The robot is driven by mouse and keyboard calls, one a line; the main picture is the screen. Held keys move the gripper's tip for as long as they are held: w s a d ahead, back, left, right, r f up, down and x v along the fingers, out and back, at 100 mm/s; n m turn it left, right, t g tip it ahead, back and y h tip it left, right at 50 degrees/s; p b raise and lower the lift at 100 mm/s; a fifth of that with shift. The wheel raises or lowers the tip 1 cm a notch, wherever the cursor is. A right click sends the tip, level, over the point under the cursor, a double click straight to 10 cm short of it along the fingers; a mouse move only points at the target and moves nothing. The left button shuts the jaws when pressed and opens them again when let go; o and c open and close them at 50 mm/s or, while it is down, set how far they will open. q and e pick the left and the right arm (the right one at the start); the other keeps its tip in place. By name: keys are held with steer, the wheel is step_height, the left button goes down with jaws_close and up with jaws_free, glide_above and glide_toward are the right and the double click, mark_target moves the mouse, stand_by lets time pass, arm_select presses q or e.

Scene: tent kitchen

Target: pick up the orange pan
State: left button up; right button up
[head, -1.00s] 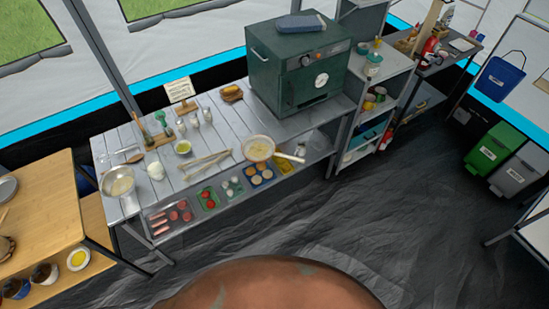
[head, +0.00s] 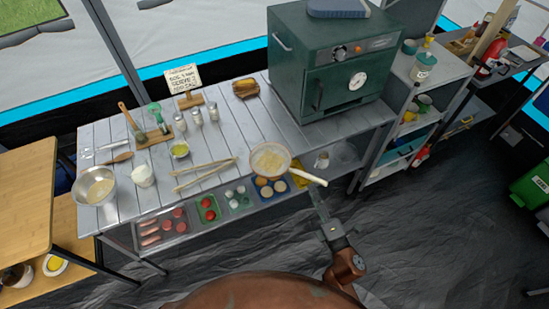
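The pan (head: 270,158), with an orange-brown rim and a pale inside, sits at the front right of the grey slatted table (head: 222,145). Its cream handle (head: 305,177) points right and toward me, past the table's front edge. My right gripper (head: 318,196) is in front of the table, just below the handle in the picture. It looks apart from the pan, but I cannot tell the exact gap. Its fingers are small and dim, so I cannot tell whether they are open or shut. My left gripper is not in view.
A green oven (head: 335,65) stands behind the pan to the right. Tongs (head: 205,172), a small bowl (head: 180,150) and a metal bowl (head: 96,186) lie to its left. Food trays (head: 160,228) fill the lower shelf. A shelf unit (head: 400,110) stands right; dark floor is clear in front.

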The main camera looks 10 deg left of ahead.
mark_target(305, 175)
steer(key=x, duration=0.2)
steer(key=r+x, duration=0.1)
steer(key=x, duration=0.5)
steer(key=shift+s+a+r+b, duration=0.15)
steer(key=shift+r+b, duration=0.05)
steer(key=shift+b, duration=0.2)
steer(key=shift+c, duration=0.7)
jaws_close()
steer(key=shift+r, duration=0.1)
